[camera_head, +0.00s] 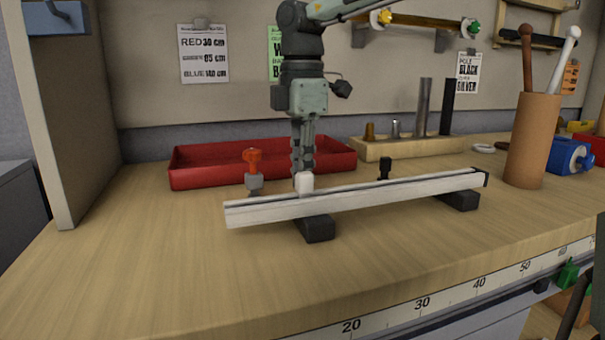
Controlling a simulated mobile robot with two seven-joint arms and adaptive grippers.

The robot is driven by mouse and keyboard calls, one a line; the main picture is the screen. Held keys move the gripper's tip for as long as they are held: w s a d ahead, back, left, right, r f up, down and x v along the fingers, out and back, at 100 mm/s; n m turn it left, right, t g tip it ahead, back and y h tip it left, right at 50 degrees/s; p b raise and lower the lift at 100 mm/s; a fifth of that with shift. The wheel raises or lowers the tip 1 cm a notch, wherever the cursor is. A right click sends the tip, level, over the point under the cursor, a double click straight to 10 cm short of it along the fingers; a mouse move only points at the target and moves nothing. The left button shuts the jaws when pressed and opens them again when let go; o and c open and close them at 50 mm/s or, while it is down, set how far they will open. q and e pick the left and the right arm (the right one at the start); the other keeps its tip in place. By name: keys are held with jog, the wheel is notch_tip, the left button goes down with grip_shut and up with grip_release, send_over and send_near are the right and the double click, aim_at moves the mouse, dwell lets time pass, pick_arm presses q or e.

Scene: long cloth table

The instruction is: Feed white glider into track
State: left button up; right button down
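The pale metal track (345,201) lies across the table on dark blocks, its left end nearer the front. The white glider (305,184) is a small block at the track's upper edge, left of its middle. I cannot tell whether it sits in the track or just above or behind it. My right gripper (302,172) points straight down, with its fingertips directly at the top of the white glider. The fingers are close together, but the grip on the glider is unclear. My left gripper is not in view.
An orange-knobbed piece (253,168) stands behind the track's left part, and a black piece (385,168) stands along the track. A red tray (205,180) and a wooden block with posts (430,148) are behind. A brown cup (533,145) stands at right. The front left table is clear.

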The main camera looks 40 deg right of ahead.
dwell(0.5)
jog(key=shift+r+p, duration=2.8)
jog(key=shift+r, duration=0.75)
